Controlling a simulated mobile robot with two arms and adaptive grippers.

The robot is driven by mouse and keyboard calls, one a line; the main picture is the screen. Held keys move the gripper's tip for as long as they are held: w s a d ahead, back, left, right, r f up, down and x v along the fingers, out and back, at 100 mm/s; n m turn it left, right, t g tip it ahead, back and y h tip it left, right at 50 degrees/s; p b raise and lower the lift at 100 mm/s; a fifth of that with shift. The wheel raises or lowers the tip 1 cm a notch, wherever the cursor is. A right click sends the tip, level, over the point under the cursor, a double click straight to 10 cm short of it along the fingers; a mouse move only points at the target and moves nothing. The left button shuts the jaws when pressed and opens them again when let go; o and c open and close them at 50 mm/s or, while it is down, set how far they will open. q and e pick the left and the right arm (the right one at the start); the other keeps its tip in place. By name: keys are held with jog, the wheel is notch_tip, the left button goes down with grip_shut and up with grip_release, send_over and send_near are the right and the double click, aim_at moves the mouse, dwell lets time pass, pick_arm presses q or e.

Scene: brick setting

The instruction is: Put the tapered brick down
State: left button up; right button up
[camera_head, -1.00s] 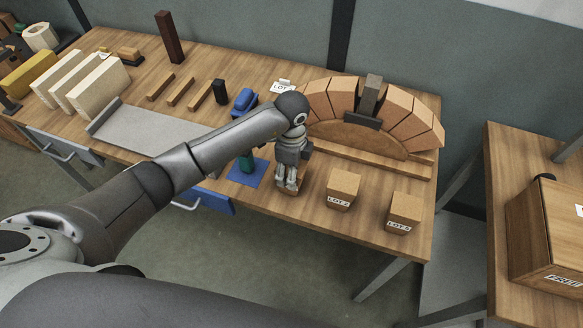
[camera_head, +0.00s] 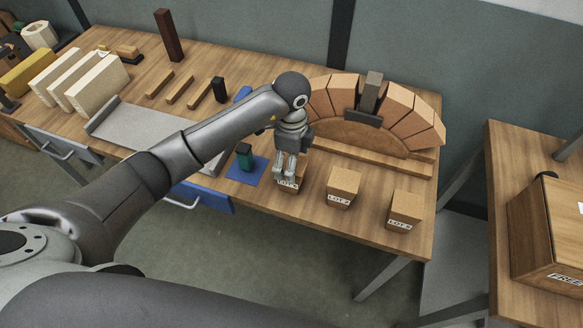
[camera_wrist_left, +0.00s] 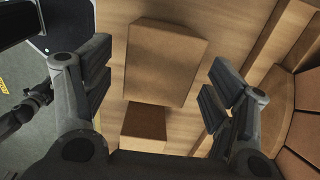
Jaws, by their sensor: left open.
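A tapered brick (camera_head: 291,187), tan with a white label, stands on the wooden workbench just below my left gripper (camera_head: 284,178). The gripper partly hides it in the head view. In the left wrist view this brick (camera_wrist_left: 164,62) lies between the spread fingers of my open left gripper (camera_wrist_left: 155,92), with clear space on both sides. A second labelled brick (camera_head: 342,187) stands to its right, and a smaller-looking brick (camera_wrist_left: 144,122) shows below it in the wrist view. A third labelled brick (camera_head: 404,210) stands near the right end. My right gripper is not in view.
The brick arch (camera_head: 398,108) on its wooden form stands at the back right. A dark green object (camera_head: 244,155) stands on a blue mat (camera_head: 246,173) left of the gripper. A grey tray (camera_head: 145,130) lies farther left. The bench's front edge is close to the bricks.

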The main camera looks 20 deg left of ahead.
pick_arm(q)
notch_tip(320, 180, up, 8)
jog(key=shift+r+b, duration=0.25)
jog(key=shift+b, duration=0.55)
